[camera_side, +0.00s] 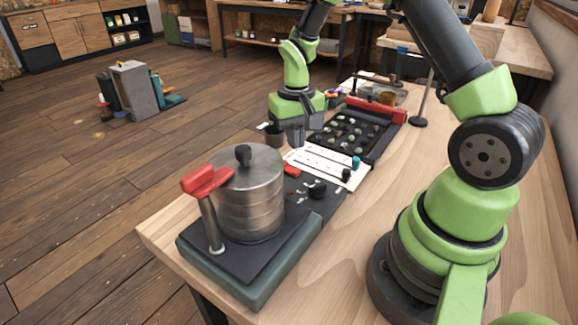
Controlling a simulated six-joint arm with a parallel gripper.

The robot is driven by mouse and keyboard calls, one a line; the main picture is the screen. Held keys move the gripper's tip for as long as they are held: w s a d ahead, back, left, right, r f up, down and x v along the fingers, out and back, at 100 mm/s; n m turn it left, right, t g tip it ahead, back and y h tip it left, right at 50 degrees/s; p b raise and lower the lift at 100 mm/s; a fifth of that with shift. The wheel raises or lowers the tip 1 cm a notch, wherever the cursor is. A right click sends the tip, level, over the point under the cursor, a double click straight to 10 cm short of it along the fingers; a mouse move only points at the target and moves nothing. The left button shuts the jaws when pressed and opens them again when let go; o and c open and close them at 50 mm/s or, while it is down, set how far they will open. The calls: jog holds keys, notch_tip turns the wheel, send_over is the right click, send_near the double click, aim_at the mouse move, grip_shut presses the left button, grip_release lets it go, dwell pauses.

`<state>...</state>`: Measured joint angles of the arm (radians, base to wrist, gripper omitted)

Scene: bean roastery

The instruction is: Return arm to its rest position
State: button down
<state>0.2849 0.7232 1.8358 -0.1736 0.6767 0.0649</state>
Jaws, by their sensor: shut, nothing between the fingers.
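My gripper (296,134) hangs from my green and black arm, pointing down above the far-left edge of the wooden table (355,290). It is shut and empty. It is above and beyond a white sheet (325,168), near a small dark cup (273,136). I cannot tell whether it touches anything beneath it. My arm rises from its base at the right of the table and reaches over to the gripper.
A lidded metal drum (249,200) with a red-handled lever (207,181) stands on a dark base at the front left. A black tray (352,135) of small pieces lies right of my gripper. A thin stand (418,122) rises behind.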

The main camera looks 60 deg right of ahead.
jog(key=shift+r, duration=0.55)
jog(key=shift+r, duration=0.1)
jog(key=s+a+r+t, duration=0.2)
jog(key=a+r, duration=0.2)
jog(key=r, duration=0.5)
jog(key=s+a+r+n+t+y, duration=0.1)
jog(key=s+a+r+t, duration=0.1)
jog(key=s+a+r, duration=0.2)
jog(key=s+a+r+n+t+y, duration=0.1)
jog(key=s+a+r+t, duration=0.2)
jog(key=s+r, duration=0.3)
jog(key=s, duration=0.4)
jog(key=shift+s+a+r, duration=0.15)
jog(key=shift+s+a, duration=0.05)
jog(key=shift+a, duration=0.2)
